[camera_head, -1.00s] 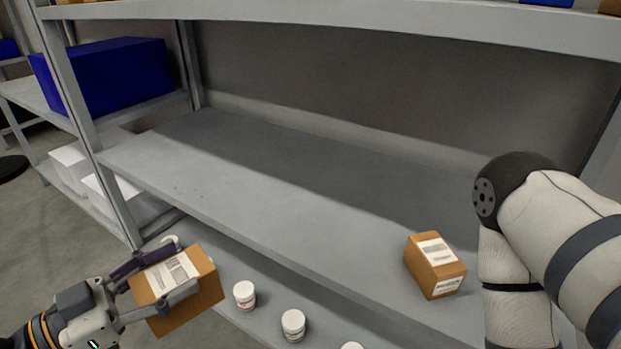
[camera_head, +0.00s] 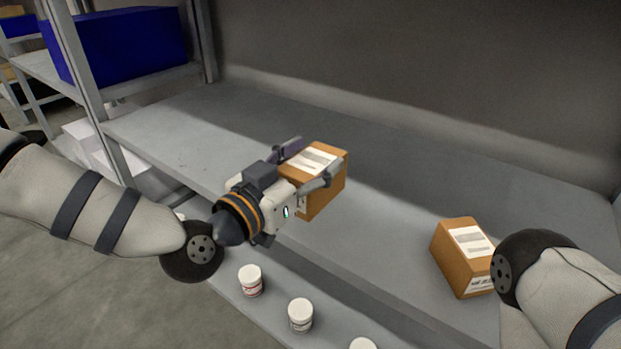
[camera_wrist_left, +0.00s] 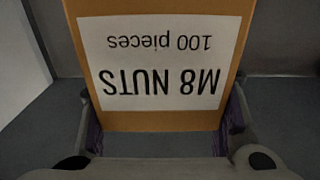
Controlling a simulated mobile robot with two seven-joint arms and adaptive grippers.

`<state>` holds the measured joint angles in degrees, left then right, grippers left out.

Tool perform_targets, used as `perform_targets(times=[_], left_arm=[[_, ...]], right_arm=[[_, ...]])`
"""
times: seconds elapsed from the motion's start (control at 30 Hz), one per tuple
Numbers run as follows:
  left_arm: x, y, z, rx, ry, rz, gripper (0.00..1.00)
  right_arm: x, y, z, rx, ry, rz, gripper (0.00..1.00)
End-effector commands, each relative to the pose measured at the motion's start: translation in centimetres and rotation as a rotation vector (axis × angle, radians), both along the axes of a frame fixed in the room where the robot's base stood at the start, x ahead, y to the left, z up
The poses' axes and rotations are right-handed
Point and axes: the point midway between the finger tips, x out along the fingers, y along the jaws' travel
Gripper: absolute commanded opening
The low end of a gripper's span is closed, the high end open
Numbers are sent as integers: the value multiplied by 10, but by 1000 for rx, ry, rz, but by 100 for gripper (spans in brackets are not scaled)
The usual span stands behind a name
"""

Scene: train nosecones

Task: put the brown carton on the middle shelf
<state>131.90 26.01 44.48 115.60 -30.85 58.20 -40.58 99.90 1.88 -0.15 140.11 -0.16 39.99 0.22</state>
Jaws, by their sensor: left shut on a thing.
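A brown carton (camera_head: 323,185) with a white label is held in my left gripper (camera_head: 305,168), over the front part of the middle shelf (camera_head: 385,240). I cannot tell whether its underside touches the shelf. In the left wrist view the carton (camera_wrist_left: 88,62) fills the middle, between the fingers, and its label reads "M8 NUTS 100 pieces", upside down. A second brown carton (camera_head: 453,262) with white labels sits on the same shelf to the right, partly behind my right arm. My right gripper is out of view.
Several white-lidded jars (camera_head: 250,280) stand on the lower shelf. A large blue box (camera_head: 125,45) is on the neighbouring shelf unit at the left, beyond a metal upright (camera_head: 82,75). The middle shelf's left and back areas are clear.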

Motion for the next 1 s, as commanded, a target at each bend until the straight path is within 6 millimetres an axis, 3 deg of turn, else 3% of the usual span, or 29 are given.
perform_targets(times=[0.1,0.3,0.47,0.63,0.97,1.0], left_arm=[[34,0,-29,-2,6,3,9],[62,0,-61,-2,2,0,9],[73,0,-72,-1,0,1,9],[72,0,-101,-2,2,0,9],[72,0,-103,-1,-2,-1,9],[72,0,-104,0,1,-2,59]], right_arm=[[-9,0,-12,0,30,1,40],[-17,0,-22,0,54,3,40],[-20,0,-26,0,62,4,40],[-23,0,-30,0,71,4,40],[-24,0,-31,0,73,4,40],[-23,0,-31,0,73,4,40]])
